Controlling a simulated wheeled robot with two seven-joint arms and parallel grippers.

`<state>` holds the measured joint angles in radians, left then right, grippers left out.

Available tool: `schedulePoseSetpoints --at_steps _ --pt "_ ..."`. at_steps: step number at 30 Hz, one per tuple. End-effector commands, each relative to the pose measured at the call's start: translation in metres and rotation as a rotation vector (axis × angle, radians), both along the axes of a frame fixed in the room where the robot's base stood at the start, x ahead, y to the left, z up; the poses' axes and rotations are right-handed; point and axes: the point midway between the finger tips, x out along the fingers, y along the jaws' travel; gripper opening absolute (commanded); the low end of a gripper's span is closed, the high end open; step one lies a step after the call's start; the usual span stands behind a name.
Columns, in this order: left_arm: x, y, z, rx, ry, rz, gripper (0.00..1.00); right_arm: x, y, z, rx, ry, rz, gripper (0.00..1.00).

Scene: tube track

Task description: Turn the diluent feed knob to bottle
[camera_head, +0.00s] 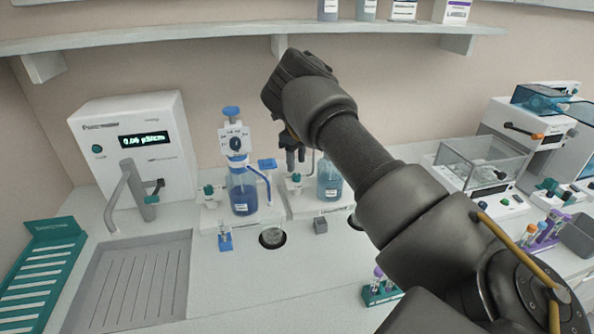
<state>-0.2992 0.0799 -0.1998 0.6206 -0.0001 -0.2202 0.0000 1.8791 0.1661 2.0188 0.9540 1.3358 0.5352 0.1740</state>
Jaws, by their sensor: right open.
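My right gripper (291,165) hangs fingers down at the upper middle, in front of the back wall. It is open, with nothing seen between its fingers. A small teal knob (296,178) on a white base is just below its fingertips. I cannot tell whether they touch. A similar teal knob (208,190) is further left, beside a blue-liquid bottle (243,192) with a dispenser head. A paler blue bottle (329,180) stands right of the gripper, partly behind my arm. I cannot read which knob is the diluent feed. My left gripper is out of view.
A white unit with a lit display (142,140) and a tap stands at the left by a sink (130,285). A tube rack (382,292) and lab instruments (484,162) are at the right. A shelf (160,36) runs above.

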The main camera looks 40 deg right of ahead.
Motion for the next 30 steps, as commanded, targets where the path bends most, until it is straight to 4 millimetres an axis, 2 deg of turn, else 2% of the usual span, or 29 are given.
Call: schedulePoseSetpoints --at_steps 3,9,20,30 --pt "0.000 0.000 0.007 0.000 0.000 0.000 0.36 -0.001 0.000 -0.019 0.001 0.003 -0.001 0.46" --pt "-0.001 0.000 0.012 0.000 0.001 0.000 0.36 0.000 0.000 -0.040 0.001 -0.001 -0.001 0.46" --pt "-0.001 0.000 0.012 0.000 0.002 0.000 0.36 0.000 0.000 -0.047 0.000 -0.001 0.000 0.46" --pt "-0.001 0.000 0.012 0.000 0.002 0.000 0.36 0.000 0.000 -0.046 0.001 -0.001 0.000 0.03"
